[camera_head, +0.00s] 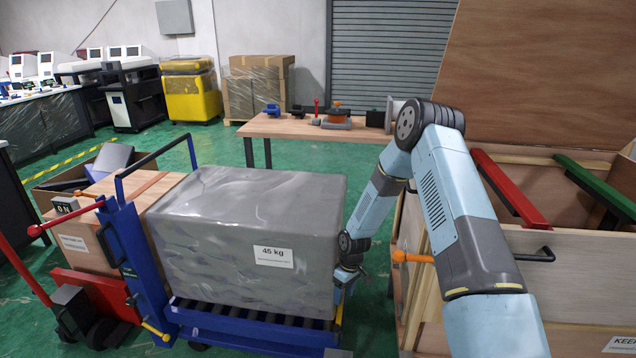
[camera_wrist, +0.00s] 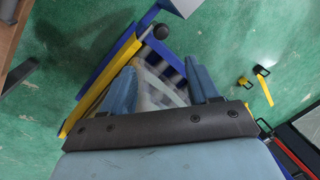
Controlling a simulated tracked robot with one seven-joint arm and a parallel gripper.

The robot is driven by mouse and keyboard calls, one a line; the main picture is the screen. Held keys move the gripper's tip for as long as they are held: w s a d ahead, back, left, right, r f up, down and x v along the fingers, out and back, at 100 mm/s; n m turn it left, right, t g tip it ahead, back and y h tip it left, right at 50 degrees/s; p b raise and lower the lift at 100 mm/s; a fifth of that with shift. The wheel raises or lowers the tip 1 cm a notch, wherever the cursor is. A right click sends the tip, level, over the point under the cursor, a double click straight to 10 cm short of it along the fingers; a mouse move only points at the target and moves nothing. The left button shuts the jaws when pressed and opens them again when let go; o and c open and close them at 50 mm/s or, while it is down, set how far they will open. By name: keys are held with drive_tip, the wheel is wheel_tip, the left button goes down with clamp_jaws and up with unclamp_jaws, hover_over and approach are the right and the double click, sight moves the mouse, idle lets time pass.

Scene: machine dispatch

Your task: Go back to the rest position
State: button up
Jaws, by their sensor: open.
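My gripper (camera_head: 345,284) is low at the right side of the large grey wrapped block (camera_head: 235,225). In the wrist view my gripper (camera_wrist: 160,80) shows its two blue fingers spread apart, with no object clearly held between them. The block carries a "45 kg" label and rests on the blue roller cart (camera_head: 245,328). In the wrist view the cart's rollers (camera_wrist: 172,65) and a yellow bar (camera_wrist: 100,85) lie close beyond the fingers. I cannot tell whether the fingers touch the cart or block.
An open wooden crate (camera_head: 575,255) with red and green bars stands close right of my arm. An orange-tipped handle (camera_head: 412,257) juts from it. A wooden table (camera_head: 300,128) with parts stands behind. Yellow tools (camera_wrist: 262,88) lie on the green floor.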

drive_tip(key=s+d+r+m+t+h, duration=0.1)
drive_tip(key=s+d+r, duration=0.15)
drive_tip(key=r, duration=1.05)
drive_tip(key=s+d+r+m+t, duration=0.1)
drive_tip(key=d+r+m, duration=0.15)
drive_tip(key=r, duration=1.05)
drive_tip(key=s+d+r+m+t+h, duration=0.1)
drive_tip(key=s+d+r+t, duration=0.15)
drive_tip(key=r, duration=1.05)
drive_tip(key=s+d+r+m, duration=0.2)
drive_tip(key=s+d+r, duration=0.1)
drive_tip(key=s+r, duration=1)
drive_tip(key=s+d+r+m+t, duration=0.1)
drive_tip(key=s+r, duration=0.3)
drive_tip(key=s, duration=1)
drive_tip(key=shift+r+m+t, duration=0.25)
drive_tip(key=shift+m+t, duration=0.5)
drive_tip(key=shift+t, duration=0.1)
drive_tip(key=shift+d, duration=0.1)
drive_tip(key=shift+c, duration=0.3)
